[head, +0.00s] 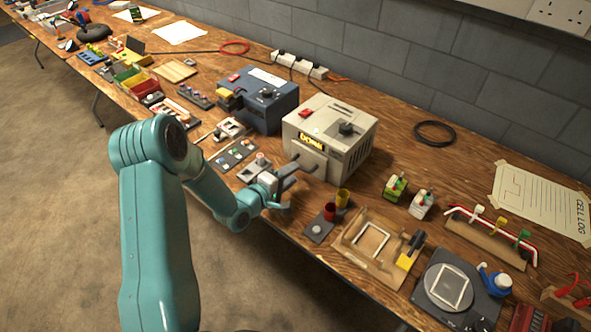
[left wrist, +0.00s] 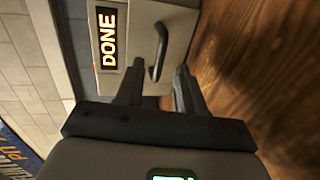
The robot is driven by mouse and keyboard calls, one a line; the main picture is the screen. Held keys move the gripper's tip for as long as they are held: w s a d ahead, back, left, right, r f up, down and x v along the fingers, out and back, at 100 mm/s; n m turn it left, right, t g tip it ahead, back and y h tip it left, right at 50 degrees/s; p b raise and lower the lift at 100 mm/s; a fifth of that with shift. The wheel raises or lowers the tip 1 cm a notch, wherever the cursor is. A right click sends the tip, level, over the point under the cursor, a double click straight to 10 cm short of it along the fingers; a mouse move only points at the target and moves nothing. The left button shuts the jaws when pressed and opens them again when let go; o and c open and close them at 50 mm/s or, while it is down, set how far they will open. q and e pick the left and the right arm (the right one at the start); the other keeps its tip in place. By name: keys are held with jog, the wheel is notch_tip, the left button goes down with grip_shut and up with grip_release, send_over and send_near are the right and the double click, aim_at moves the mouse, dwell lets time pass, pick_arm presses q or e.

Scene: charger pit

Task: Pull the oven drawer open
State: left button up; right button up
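The oven (head: 338,132) is a cream box on the bench with a red button and a dark knob on top. Its front display is lit and reads DONE. The drawer front with its dark bar handle (left wrist: 161,50) shows in the left wrist view; the drawer looks closed. My left gripper (head: 300,176) is at the oven's lower front. In the left wrist view its two fingers (left wrist: 159,72) are apart, with the handle between and just ahead of their tips. I cannot tell whether they touch it. My right gripper is in neither view.
A dark blue box (head: 262,103) stands left of the oven. Red and yellow cups (head: 337,204) stand close to the right of my gripper. A wooden tray (head: 352,240) and green-and-white bottles (head: 396,188) are further right. Open floor (head: 60,200) lies before the bench.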

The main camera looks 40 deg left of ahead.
pick_arm(q)
jog(key=shift+x, duration=1.45)
jog(key=shift+s, duration=0.1)
grip_shut()
jog(key=shift+a, duration=0.1)
